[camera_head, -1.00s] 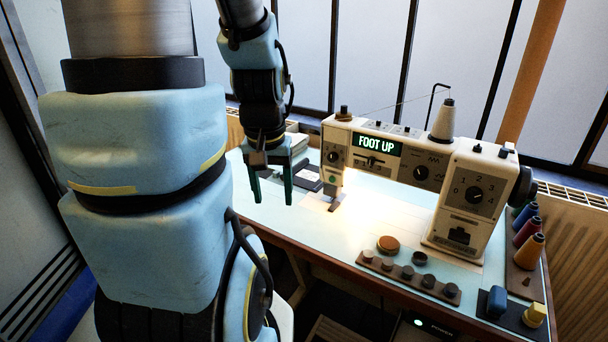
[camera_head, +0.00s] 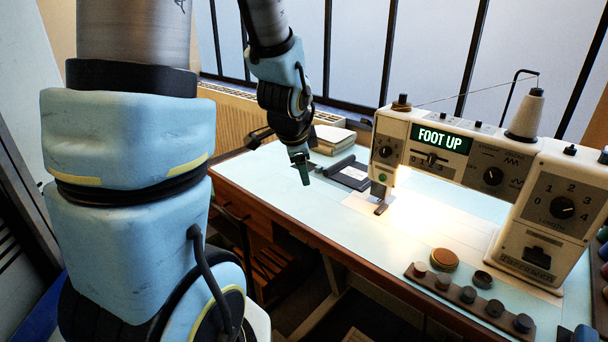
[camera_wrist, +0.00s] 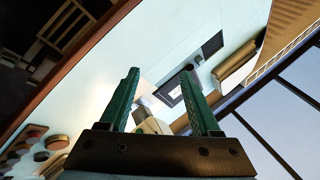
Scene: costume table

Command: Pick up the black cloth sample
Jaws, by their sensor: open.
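My gripper (camera_head: 302,172) is open and empty, above the left part of the sewing table. Its two green fingers also show in the wrist view (camera_wrist: 160,72), well apart. A dark flat piece with a pale mark (camera_head: 352,175) lies on the table right of my gripper, with a dark roll-like edge (camera_head: 338,164) beside it. The wrist view shows a plain dark rectangle (camera_wrist: 212,43) and a pale-marked dark piece (camera_wrist: 172,92). Which one is the black cloth sample, I cannot tell.
A sewing machine (camera_head: 470,180) with a "FOOT UP" display stands right of the dark pieces. A pale stack of books or pads (camera_head: 330,139) lies behind them. A row of round knobs (camera_head: 468,294) sits at the front right. The table (camera_head: 300,215) is clear in front of the pieces.

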